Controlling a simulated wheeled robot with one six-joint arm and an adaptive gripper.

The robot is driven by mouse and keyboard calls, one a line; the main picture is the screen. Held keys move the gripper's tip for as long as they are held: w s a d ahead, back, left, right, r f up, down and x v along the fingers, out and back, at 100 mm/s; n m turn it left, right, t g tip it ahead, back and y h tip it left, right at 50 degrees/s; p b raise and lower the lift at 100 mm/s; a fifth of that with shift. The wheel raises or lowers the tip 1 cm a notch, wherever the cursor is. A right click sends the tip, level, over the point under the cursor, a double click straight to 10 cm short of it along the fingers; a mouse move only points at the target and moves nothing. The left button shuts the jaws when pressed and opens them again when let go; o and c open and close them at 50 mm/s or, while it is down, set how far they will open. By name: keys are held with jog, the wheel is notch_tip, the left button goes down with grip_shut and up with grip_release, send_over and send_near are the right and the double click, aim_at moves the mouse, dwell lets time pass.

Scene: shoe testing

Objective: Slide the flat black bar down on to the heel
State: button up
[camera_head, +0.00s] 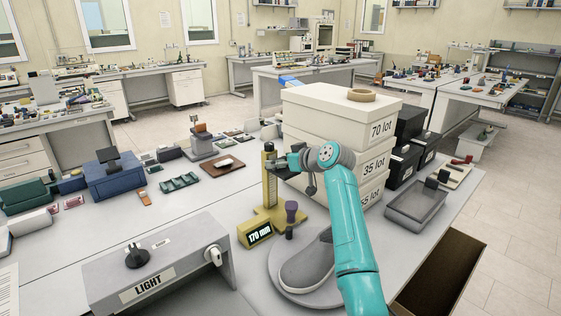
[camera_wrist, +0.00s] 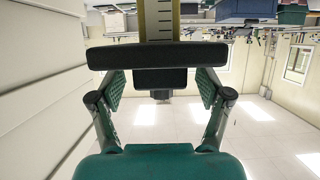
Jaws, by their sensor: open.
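A flat black bar (camera_wrist: 157,55) spans the wrist view in front of a yellow column (camera_wrist: 159,20) with a white scale, with a dark block under it. My gripper (camera_wrist: 160,85) is open, its two fingers spread just short of the bar, with nothing clearly between them. In the head view my gripper (camera_head: 287,164) is beside the upper part of the yellow gauge (camera_head: 269,187), whose display (camera_head: 259,234) reads 170 mm. A grey shoe (camera_head: 307,266) rests on a round grey plate (camera_head: 277,288).
Stacked cream boxes (camera_head: 331,107) marked as lots stand close behind my arm. Black boxes (camera_head: 403,165) and a grey tray (camera_head: 417,205) are to the right. A grey LIGHT box (camera_head: 160,262) stands at the front left. A dark knob (camera_head: 291,210) rises near the shoe.

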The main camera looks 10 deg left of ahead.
jog(key=shift+a, duration=0.15)
grip_shut()
notch_tip(320, 180, down, 11)
jog(key=shift+r, duration=0.15)
dwell(0.3)
grip_release()
jog(key=shift+r, duration=0.15)
